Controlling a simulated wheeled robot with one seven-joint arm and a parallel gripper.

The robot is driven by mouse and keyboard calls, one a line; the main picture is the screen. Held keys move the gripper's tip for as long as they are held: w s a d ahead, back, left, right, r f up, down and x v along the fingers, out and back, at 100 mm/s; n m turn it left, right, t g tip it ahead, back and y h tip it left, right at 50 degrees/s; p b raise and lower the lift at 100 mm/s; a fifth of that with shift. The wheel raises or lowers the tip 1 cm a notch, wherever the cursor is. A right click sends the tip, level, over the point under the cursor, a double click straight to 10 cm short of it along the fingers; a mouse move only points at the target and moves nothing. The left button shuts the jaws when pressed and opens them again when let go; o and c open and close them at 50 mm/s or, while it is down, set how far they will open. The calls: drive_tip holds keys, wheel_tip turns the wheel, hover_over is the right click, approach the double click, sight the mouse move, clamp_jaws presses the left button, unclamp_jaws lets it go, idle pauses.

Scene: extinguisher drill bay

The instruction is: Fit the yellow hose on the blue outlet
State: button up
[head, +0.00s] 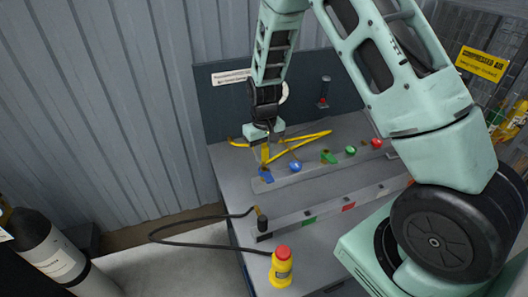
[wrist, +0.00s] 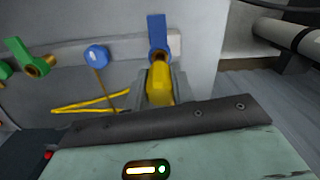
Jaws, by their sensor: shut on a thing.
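My gripper (head: 265,152) is shut on the end of the yellow hose (wrist: 161,84). The rest of the hose (head: 312,137) lies in loops on the bench behind the rail. The blue outlet (head: 266,175) is at the left end of the rail; its blue handle (wrist: 158,34) stands just beyond the hose end in the wrist view. The hose end lines up with the outlet and hides its mouth, so I cannot tell whether they touch or are joined.
A blue knob (head: 295,166), a green outlet (head: 328,157), a green knob (head: 350,150) and a red knob (head: 376,143) follow along the rail. A yellow post with a red top (head: 282,266) and a black cable (head: 190,226) are at the front. A dark panel stands behind.

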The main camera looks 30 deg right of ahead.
sight(264, 160)
drive_tip(key=shift+f+b, duration=0.65)
drive_tip(key=shift+f, duration=0.35)
drive_tip(key=shift+f+b, duration=0.5)
drive_tip(key=shift+f, duration=0.3)
idle(0.8)
drive_tip(key=o, duration=1.1)
drive_tip(key=shift+c, duration=0.2)
drive_tip(key=shift+r, duration=0.1)
wheel_tip(264, 160, up, 17)
drive_tip(key=shift+r+b, duration=0.1)
drive_tip(key=shift+b, duration=1)
